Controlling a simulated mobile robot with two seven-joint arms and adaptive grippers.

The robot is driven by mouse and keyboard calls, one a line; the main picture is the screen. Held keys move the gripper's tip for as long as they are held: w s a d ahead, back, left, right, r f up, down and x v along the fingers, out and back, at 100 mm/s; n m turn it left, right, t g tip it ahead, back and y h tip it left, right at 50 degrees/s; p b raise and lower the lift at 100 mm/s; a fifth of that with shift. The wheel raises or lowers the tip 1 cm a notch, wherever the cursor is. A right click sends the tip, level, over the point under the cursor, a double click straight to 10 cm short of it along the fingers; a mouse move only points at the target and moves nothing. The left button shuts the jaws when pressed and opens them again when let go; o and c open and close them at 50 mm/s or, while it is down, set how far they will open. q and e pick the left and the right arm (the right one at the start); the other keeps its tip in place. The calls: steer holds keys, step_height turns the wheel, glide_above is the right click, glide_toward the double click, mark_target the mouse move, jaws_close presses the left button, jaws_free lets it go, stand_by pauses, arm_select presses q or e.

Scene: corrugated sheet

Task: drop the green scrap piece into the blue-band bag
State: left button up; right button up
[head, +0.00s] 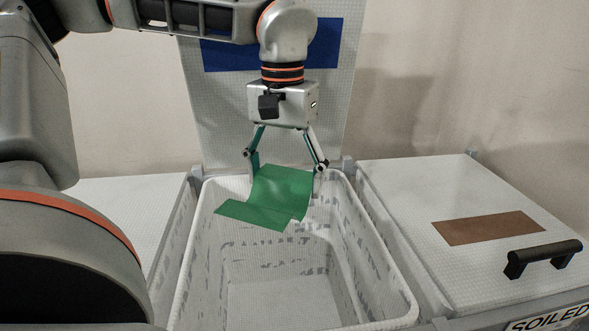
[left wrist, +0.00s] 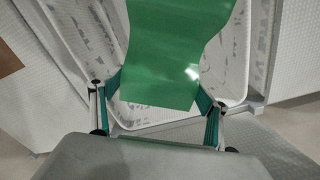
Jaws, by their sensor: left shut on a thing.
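The green scrap piece (head: 268,193) is a bent, wavy sheet. My left gripper (head: 285,167) is shut on its far edge, with the fingers at either side. The piece hangs above the open mouth of the blue-band bag (head: 346,245), a white bin-like container, apart from its floor. A blue band (head: 222,57) marks the raised white lid behind, partly hidden by my arm. In the left wrist view the green piece (left wrist: 168,55) extends from between the fingers over the bag (left wrist: 236,60). My right gripper is not in view.
At right is a closed white lid (head: 400,200) with a brown band (head: 488,228), a black handle (head: 543,257) and a label reading "SOILED" (head: 550,320). Another closed white lid (head: 125,210) lies at left. The bag's visible floor (head: 278,300) looks empty.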

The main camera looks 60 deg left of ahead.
arm_select(q)
steer(key=o, duration=1.2)
step_height(320, 180, up, 12)
steer(key=shift+r, duration=0.1)
